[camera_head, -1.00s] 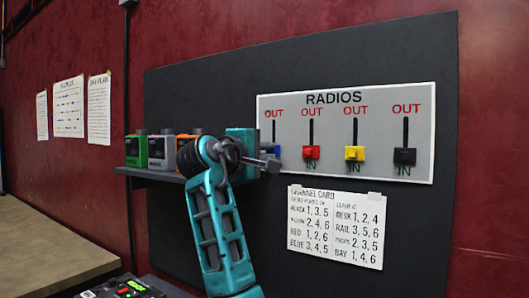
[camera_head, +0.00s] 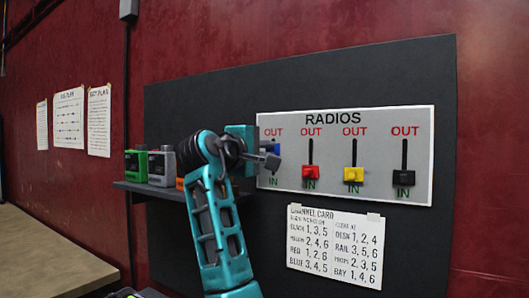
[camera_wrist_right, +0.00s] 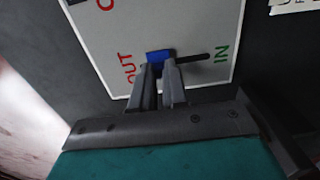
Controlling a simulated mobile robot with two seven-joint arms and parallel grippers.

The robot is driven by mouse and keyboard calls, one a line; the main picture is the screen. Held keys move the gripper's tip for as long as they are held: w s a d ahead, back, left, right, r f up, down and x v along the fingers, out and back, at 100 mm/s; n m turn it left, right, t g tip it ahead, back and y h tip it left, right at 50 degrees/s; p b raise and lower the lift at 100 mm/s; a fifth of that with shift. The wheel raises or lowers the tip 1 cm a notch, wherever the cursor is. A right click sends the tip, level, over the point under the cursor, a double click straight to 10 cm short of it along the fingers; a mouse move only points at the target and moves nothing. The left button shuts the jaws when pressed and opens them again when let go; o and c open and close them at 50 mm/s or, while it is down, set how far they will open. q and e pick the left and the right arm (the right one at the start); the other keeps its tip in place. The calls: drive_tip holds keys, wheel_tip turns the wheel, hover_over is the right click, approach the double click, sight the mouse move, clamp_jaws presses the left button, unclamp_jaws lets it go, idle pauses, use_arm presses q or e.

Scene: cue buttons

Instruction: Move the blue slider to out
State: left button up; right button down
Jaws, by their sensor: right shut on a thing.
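The blue slider (camera_head: 276,149) is the leftmost on the grey RADIOS panel (camera_head: 345,193). Its blue knob (camera_wrist_right: 159,57) sits near the OUT end of its slot in the right wrist view, with bare slot showing toward IN. My right gripper (camera_head: 272,161) is shut on the blue knob; its fingertips (camera_wrist_right: 160,66) meet the knob and partly cover it. The red (camera_head: 311,172), yellow (camera_head: 353,174) and black (camera_head: 403,178) sliders are down at IN. My left gripper is not in view.
A shelf (camera_head: 145,188) left of the panel holds several radios, including a green one (camera_head: 136,163) and a grey one (camera_head: 161,166). A channel card (camera_head: 334,246) hangs below the panel. A wooden table top (camera_head: 45,255) is at lower left.

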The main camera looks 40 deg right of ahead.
drive_tip(key=c, duration=1.1)
unclamp_jaws()
drive_tip(key=shift+r, duration=0.2)
drive_tip(key=shift+a, duration=0.1)
drive_tip(key=b+v, duration=0.1)
drive_tip(key=v, duration=1.1)
drive_tip(key=shift+s+a+b, duration=0.15)
drive_tip(key=shift+a+b, duration=0.25)
drive_tip(key=shift+f, duration=0.1)
